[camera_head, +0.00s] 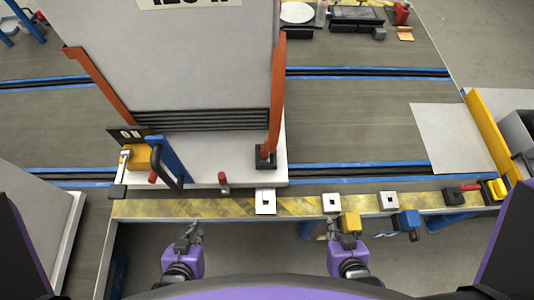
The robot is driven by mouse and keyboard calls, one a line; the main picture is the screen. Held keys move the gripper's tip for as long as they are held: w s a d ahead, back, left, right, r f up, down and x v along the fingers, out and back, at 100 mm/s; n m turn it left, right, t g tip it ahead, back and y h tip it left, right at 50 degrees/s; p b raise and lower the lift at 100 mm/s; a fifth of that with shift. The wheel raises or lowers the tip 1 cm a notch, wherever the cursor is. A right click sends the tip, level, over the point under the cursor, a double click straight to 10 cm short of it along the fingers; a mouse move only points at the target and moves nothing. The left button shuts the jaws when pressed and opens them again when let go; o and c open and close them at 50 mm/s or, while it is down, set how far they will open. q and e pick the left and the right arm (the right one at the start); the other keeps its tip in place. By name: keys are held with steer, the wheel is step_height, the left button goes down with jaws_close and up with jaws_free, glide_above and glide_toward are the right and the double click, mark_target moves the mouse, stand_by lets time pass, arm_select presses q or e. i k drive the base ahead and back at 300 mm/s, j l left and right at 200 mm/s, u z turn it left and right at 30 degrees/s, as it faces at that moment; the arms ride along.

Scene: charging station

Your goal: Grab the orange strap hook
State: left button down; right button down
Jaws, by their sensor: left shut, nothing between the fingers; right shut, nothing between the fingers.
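Two orange straps run down the sides of a grey cabinet (200,60). The right orange strap (275,95) ends low at a black square fitting (265,157) on the white base. The left orange strap (100,82) slants down to near a small dark sign. I cannot make out a separate hook shape on either strap. My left gripper (194,231) is shut and empty, below the striped table edge. My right gripper (334,229) is shut and empty, just left of a yellow block at the edge. Both grippers are apart from the straps.
A blue-black handle (165,163) stands left.

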mark_target(265, 156)
steer(key=k+l, duration=0.1)
steer(key=l, duration=0.3)
steer(key=k+l, duration=0.1)
steer(key=l, duration=0.3)
steer(key=k+l, duration=0.1)
steer(key=l, duration=0.3)
steer(key=k+l+u, duration=0.1)
steer(key=l, duration=0.3)
steer(key=k+l, duration=0.1)
steer(key=l, duration=0.3)
steer(key=k+l, duration=0.1)
steer(key=l, duration=0.3)
